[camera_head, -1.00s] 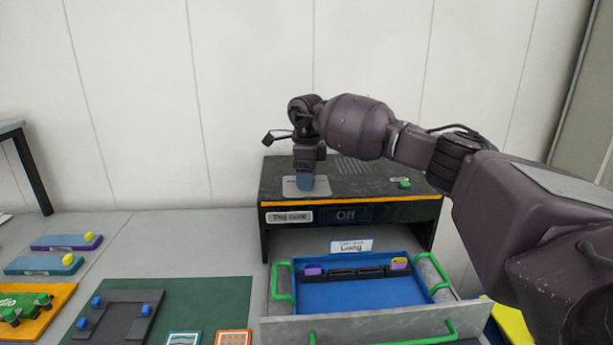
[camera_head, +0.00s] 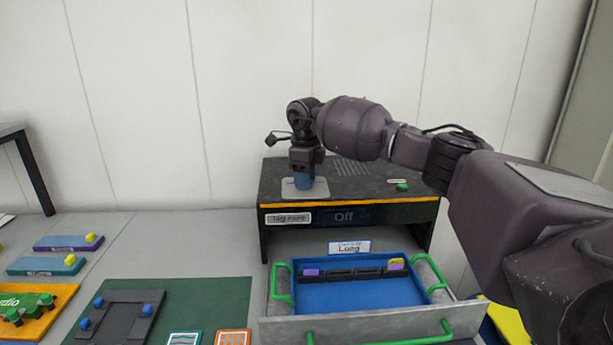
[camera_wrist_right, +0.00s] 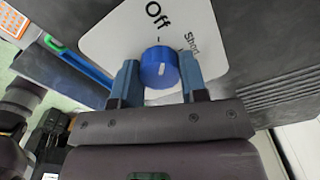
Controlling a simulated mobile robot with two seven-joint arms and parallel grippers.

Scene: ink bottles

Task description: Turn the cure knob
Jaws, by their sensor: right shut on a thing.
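The cure knob (camera_wrist_right: 158,68) is a round blue knob with a white mark, on a pale plate (camera_wrist_right: 105,40) printed "Off" and "Short" in the right wrist view. The plate lies on top of the dark cure box (camera_head: 390,217), whose front display reads "Off". My right gripper (camera_wrist_right: 160,78) points down from above, its two blue fingers one on each side of the knob, shut on it. In the head view the right gripper (camera_head: 304,184) covers the knob. My left gripper is not in view.
A blue tray (camera_head: 355,298) with green handles sits in the open drawer (camera_head: 385,325) below the box. A small green button (camera_head: 402,187) is on the box top at right. A green mat (camera_head: 215,300) and purple and teal blocks lie at left.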

